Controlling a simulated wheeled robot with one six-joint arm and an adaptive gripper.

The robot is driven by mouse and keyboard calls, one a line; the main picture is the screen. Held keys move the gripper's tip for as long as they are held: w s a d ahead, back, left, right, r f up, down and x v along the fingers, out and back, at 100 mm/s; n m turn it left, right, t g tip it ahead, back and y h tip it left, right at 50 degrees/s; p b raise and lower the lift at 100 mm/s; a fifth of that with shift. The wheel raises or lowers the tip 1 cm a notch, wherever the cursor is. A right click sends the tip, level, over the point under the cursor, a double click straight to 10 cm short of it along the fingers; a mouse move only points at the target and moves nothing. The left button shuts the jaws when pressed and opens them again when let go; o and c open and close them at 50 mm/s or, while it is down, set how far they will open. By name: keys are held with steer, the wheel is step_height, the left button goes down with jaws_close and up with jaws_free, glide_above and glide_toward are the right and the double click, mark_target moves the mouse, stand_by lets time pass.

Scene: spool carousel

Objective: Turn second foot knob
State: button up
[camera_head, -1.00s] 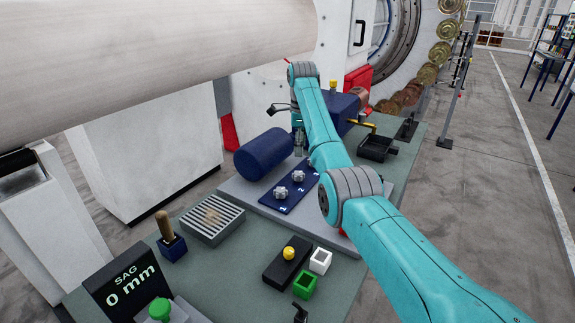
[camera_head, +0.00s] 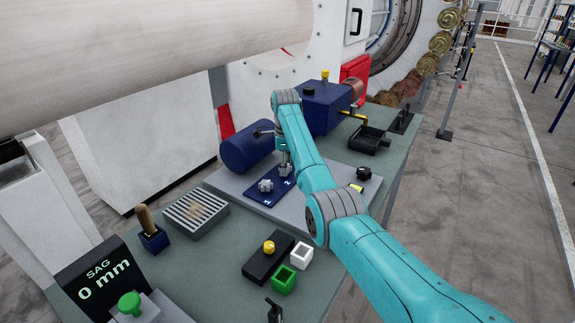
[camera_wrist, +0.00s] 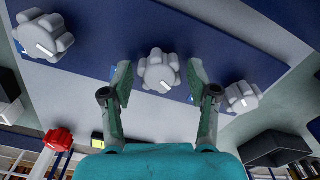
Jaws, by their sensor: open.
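Three grey lobed foot knobs sit in a row on a dark blue plate (camera_head: 262,197). The left knob (camera_wrist: 43,37) and right knob (camera_wrist: 242,97) stand on either side. My gripper (camera_wrist: 160,88) is open, one finger to each side of the second knob, with gaps between. In the head view, my gripper (camera_head: 285,160) is over the plate beside the near knob (camera_head: 266,185). My arm hides the far end of the row.
A blue cylinder (camera_head: 246,148) lies behind the plate and a blue box (camera_head: 326,108) stands beyond it. A red knob (camera_wrist: 58,141) shows at the lower left of the wrist view. A ribbed grey block (camera_head: 195,212) and a black block with a yellow button (camera_head: 268,248) are nearer.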

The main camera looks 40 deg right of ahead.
jaws_close()
steer(key=shift+n, duration=0.4)
